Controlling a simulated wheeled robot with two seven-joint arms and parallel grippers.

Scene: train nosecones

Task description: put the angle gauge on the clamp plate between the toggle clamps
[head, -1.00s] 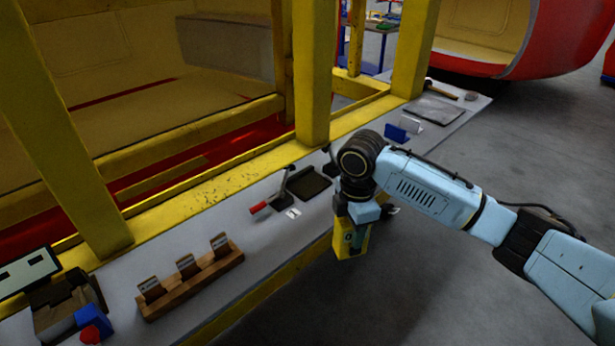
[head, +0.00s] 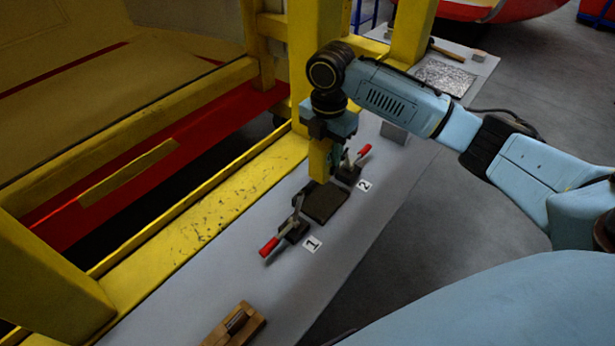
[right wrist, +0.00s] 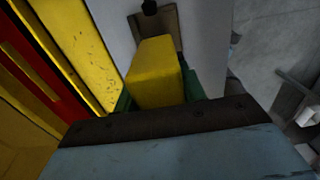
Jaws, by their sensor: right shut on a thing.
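The angle gauge (head: 318,163) is a yellow block held in my right gripper (head: 330,158). It hangs at the far edge of the dark square clamp plate (head: 326,204); I cannot tell whether they touch. In the right wrist view the yellow gauge (right wrist: 155,72) sits between the green fingers, with part of a dark plate beyond it. A red-handled toggle clamp (head: 285,235) stands left of the plate by label 1. Another red-handled toggle clamp (head: 352,168) stands at the upper right by label 2, partly behind my fingers. My left gripper is not in view.
A yellow frame post (head: 313,60) and rail (head: 190,235) run along the bench's back side. A wooden rack (head: 235,325) is at the near end. A grey block (head: 394,133) and a shiny sheet (head: 445,77) lie farther along. The bench between rack and clamp 1 is clear.

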